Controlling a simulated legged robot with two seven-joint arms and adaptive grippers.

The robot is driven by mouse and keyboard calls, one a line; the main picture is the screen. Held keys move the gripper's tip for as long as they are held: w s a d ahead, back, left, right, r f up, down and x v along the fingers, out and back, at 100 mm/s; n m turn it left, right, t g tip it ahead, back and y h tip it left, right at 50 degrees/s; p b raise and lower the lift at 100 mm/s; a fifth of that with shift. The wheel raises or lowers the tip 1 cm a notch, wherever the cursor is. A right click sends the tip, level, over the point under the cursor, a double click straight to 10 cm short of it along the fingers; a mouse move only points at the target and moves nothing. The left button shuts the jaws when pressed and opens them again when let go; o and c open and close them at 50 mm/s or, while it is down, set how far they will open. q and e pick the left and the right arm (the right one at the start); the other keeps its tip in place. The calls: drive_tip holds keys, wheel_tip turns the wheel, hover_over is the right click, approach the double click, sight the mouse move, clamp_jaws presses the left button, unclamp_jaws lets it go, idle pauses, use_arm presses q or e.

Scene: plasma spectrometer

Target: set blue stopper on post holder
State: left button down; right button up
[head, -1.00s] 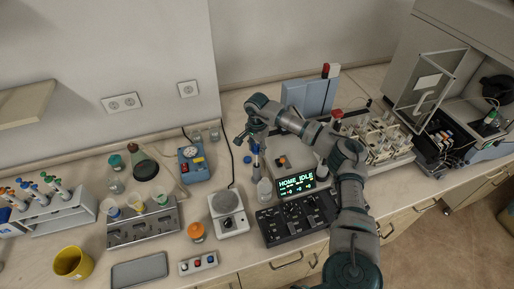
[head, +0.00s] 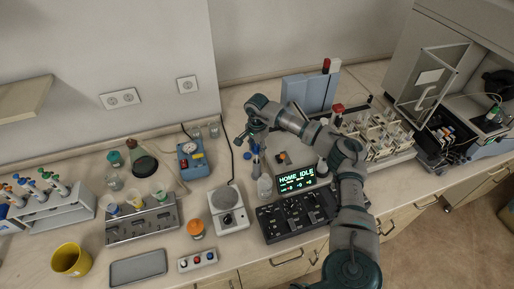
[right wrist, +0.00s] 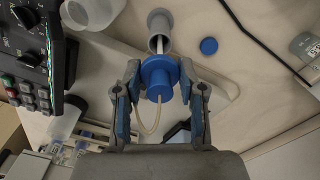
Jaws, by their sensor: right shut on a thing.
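The blue stopper (right wrist: 158,75) sits between the two fingers of my right gripper (right wrist: 162,88), which is shut on it. A thin pale rod shows at the stopper's far side and lines up with the open mouth of the grey post holder (right wrist: 159,22). I cannot tell whether the stopper touches the holder. In the head view my right gripper (head: 253,134) is above the bench, with the blue stopper (head: 255,149) just below it. My left gripper is not in view.
A loose blue disc (right wrist: 208,46) lies on the bench beside the post holder. A clear bottle (head: 265,187), a hotplate (head: 227,207) and a black control panel (head: 296,216) stand close by. A cable (right wrist: 262,43) crosses the bench. The sample rack (head: 378,134) is farther right.

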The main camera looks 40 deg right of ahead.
drive_tip(key=shift+f+b, duration=1.45)
drive_tip(key=shift+f, duration=1.3)
drive_tip(key=o, duration=1.2)
drive_tip(key=shift+c, duration=0.2)
drive_tip(key=shift+r, duration=0.1)
wheel_tip(320, 180, up, 12)
drive_tip(key=shift+f, duration=0.15)
